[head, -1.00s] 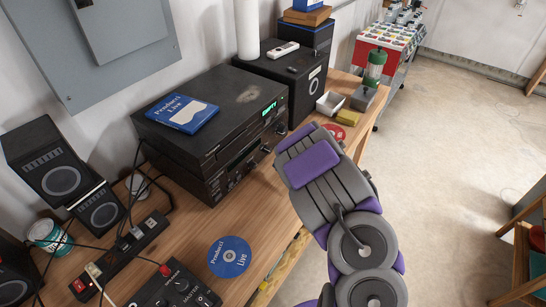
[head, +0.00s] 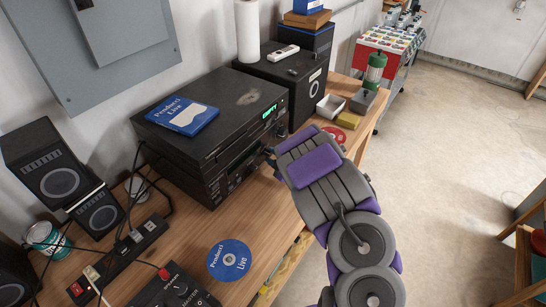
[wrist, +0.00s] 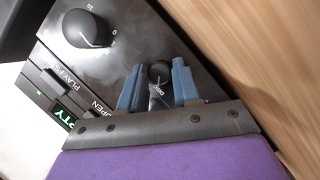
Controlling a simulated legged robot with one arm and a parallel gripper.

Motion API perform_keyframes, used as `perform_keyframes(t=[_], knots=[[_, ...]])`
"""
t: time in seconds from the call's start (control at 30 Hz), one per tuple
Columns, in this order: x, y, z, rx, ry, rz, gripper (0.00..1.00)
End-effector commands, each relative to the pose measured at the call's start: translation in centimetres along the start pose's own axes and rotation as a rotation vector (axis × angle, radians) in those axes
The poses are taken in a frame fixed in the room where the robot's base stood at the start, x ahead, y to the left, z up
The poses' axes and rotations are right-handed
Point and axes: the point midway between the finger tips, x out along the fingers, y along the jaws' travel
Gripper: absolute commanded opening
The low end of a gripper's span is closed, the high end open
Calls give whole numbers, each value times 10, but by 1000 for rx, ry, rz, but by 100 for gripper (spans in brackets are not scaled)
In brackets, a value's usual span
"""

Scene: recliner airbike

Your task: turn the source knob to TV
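The black stereo stack (head: 210,140) stands on the wooden bench in the head view. In the wrist view, its front panel carries a small black knob (wrist: 158,72) with a white label beside it that seems to read "DISC". My gripper (wrist: 157,82) is open, with one blue finger on each side of this small knob. A gap shows between the knob and each finger. In the head view, my gripper (head: 270,158) is at the right end of the stereo front, largely hidden by my arm.
A larger knob (wrist: 85,28) with a 0 to 10 scale sits on the same panel, near the "PLAY" and "OPEN" buttons. A blue disc (head: 229,260) and a power strip (head: 130,245) lie on the bench (head: 190,222). A speaker (head: 285,82) stands behind the stereo.

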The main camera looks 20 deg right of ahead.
Motion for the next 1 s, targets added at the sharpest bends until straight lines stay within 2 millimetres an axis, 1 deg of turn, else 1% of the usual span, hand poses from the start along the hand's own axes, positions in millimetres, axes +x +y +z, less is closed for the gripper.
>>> perform_keyframes(t=[0.03, 0.07, 0.3, 0.53, 0.67, 1.0], knots=[[0, 0, 0, 0, 0, 0, 27], [0, 0, 0, 0, 0, 0, 24], [0, -1, 0, 0, 0, -1, 1], [0, 0, 0, 11, -1, -6, 0], [-1, 2, 0, 46, -3, -21, 0], [-2, 6, -2, 258, -2, -108, 0]])
